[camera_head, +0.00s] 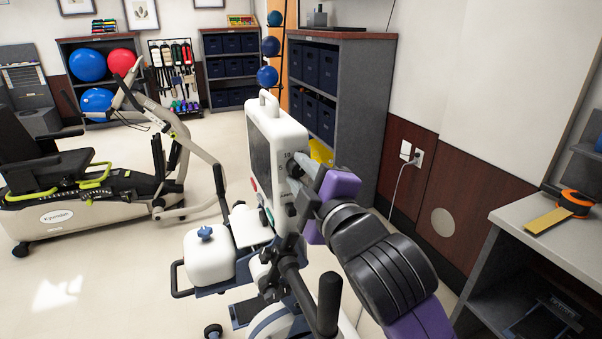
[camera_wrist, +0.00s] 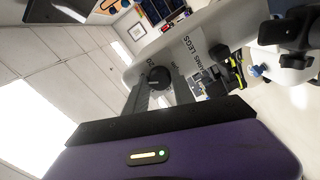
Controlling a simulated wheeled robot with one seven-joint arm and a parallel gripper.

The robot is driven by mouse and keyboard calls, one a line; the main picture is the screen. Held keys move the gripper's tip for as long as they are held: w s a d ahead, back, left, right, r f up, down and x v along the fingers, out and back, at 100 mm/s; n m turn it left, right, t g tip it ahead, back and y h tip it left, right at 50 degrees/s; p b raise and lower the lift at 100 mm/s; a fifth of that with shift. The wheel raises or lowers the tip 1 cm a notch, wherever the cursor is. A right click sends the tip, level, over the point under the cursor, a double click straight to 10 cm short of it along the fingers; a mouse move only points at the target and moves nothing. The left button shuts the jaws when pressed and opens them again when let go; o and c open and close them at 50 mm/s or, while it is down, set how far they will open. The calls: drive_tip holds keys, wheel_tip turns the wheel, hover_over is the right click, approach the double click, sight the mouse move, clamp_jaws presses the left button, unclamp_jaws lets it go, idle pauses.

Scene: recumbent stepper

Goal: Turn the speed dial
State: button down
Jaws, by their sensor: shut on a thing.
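The speed dial (camera_wrist: 157,78) is a small round black knob on the narrow side face of a white console, with printed numbers beside it in the wrist view. My gripper (camera_wrist: 152,92) reaches the dial with its two grey fingers on either side of it, shut on it. In the head view my purple and black gripper (camera_head: 302,178) comes from the right and meets the side of the console (camera_head: 270,122). There the fingers and wrist hide most of the dial.
A black handlebar (camera_head: 327,305) and a white seat-like block (camera_head: 208,258) stand below the console. A grey shelf unit (camera_head: 352,85) stands behind my arm. A grey desk (camera_head: 560,235) is at the right. A recumbent stepper (camera_head: 75,205) stands at the left, with open floor between.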

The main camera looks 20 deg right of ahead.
drive_tip(key=shift+f, duration=0.15)
drive_tip(key=c, duration=1.1)
unclamp_jaws()
drive_tip(key=shift+o, duration=0.2)
wheel_tip(320, 180, up, 20)
drive_tip(key=p, duration=0.2)
drive_tip(key=shift+p, duration=0.4)
